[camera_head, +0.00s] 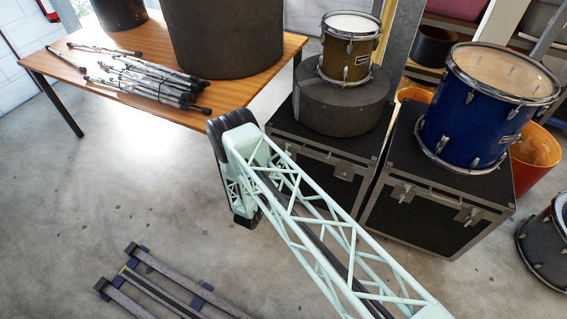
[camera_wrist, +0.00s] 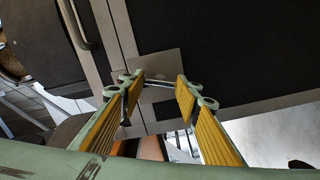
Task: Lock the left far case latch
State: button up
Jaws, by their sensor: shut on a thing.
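In the wrist view my gripper (camera_wrist: 158,88) has two green fingers with yellow ribbed pads, a gap between them. A thin metal bar, seemingly part of a latch (camera_wrist: 159,86), spans between the fingertips, in front of a grey metal plate (camera_wrist: 160,64) on the edge of a black case (camera_wrist: 215,45). My gripper is shut on this latch; its exact lever position cannot be told. In the head view two black cases with metal edges stand side by side, the left one (camera_head: 312,158) and the right one (camera_head: 430,222). My gripper is not visible there.
A small brown drum (camera_head: 347,62) on a grey round case (camera_head: 340,104) stands on the left case. A blue drum (camera_head: 468,125) stands on the right case. A wooden table (camera_head: 110,42) holds metal stands (camera_head: 150,78). A low rack (camera_head: 165,285) lies on the floor.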

jog(key=shift+n+b, duration=0.5)
jog(key=shift+n, duration=1.8)
jog(key=o, duration=0.8)
jog(key=shift+o, duration=0.2)
jog(key=shift+s, duration=0.2)
jog(key=v, duration=1.1)
jog(key=shift+s, duration=0.3)
jog(key=shift+a, duration=0.1)
jog(key=shift+w+r, duration=0.1)
